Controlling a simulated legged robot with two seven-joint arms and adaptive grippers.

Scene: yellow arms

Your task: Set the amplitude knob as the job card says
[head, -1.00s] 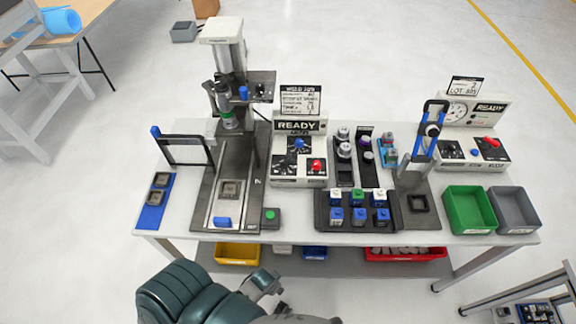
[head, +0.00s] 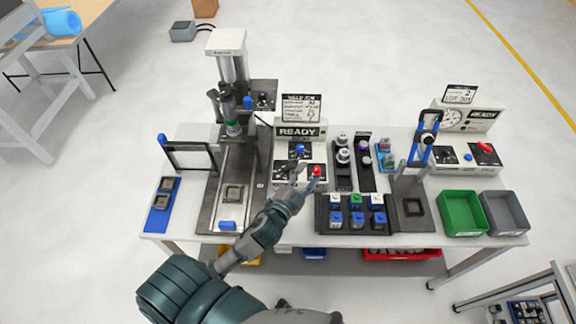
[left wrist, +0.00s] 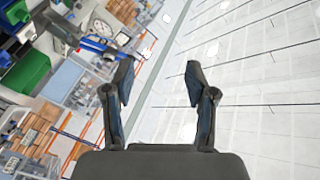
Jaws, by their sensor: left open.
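The job card (head: 301,107) stands on the welder's control box (head: 297,131), whose display reads READY; the card's smaller print is too small to read. The box carries a blue knob (head: 300,149) with a dark dial and a red knob (head: 316,171) below it to the right. I cannot read which is labelled amplitude. My left gripper (head: 307,171) is open over the lower front of this box, its fingers close to the red knob; contact cannot be told. In the left wrist view the open, empty gripper (left wrist: 159,82) shows no knob between its fingers. My right gripper is not in view.
The press (head: 232,100) stands left of the box. Right of it are a rack of blue, white and green-topped parts (head: 356,229), a second READY box (head: 463,118) with its own knobs, a blue-handled clamp (head: 427,140), a green bin (head: 462,213) and a grey bin (head: 504,212).

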